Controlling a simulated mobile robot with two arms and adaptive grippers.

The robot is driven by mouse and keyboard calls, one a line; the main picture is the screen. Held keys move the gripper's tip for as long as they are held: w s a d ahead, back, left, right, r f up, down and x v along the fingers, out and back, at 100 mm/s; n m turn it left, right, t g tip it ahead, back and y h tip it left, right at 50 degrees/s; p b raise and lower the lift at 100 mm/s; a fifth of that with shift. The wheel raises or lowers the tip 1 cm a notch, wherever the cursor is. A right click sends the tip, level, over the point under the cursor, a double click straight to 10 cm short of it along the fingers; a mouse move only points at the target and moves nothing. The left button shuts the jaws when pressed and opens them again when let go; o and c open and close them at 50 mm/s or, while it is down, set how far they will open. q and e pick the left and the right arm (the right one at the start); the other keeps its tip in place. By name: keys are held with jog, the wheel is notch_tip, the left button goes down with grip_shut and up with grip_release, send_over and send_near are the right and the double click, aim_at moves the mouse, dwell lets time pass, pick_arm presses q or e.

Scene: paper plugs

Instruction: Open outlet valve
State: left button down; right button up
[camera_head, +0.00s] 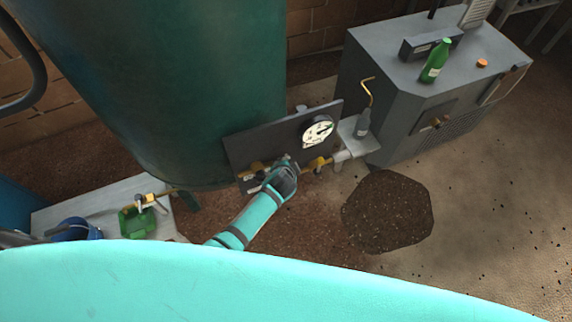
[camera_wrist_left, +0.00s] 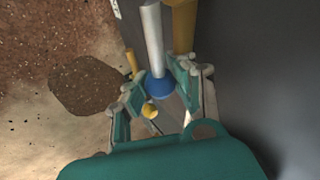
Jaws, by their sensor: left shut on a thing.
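A dark panel (camera_head: 240,150) stands in front of the green tank, with a round gauge (camera_head: 318,131) and brass pipework along its lower edge. My left gripper (camera_head: 287,168) is at the panel's lower edge, between a brass fitting (camera_head: 256,169) on the left and another brass fitting (camera_head: 318,163) on the right. In the left wrist view, my left gripper (camera_wrist_left: 158,92) has its two fingers on either side of a valve handle, a silver rod (camera_wrist_left: 152,35) with a blue end (camera_wrist_left: 160,86). It is shut on this handle. Which valve is the outlet valve cannot be told. My right gripper is not in view.
The large green tank (camera_head: 190,80) stands behind the panel. A grey machine (camera_head: 400,100) with a green bottle (camera_head: 436,61) stands at the right. A dark patch (camera_head: 388,212) lies on the floor. A green container (camera_head: 138,222) is at the lower left.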

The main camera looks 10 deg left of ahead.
pick_arm(q)
jog(key=shift+s+f, duration=0.1)
jog(key=shift+f, duration=0.05)
jog(key=c, duration=1.3)
grip_release()
jog(key=shift+o, duration=0.2)
jog(key=v, duration=1.2)
jog(key=shift+a, duration=0.1)
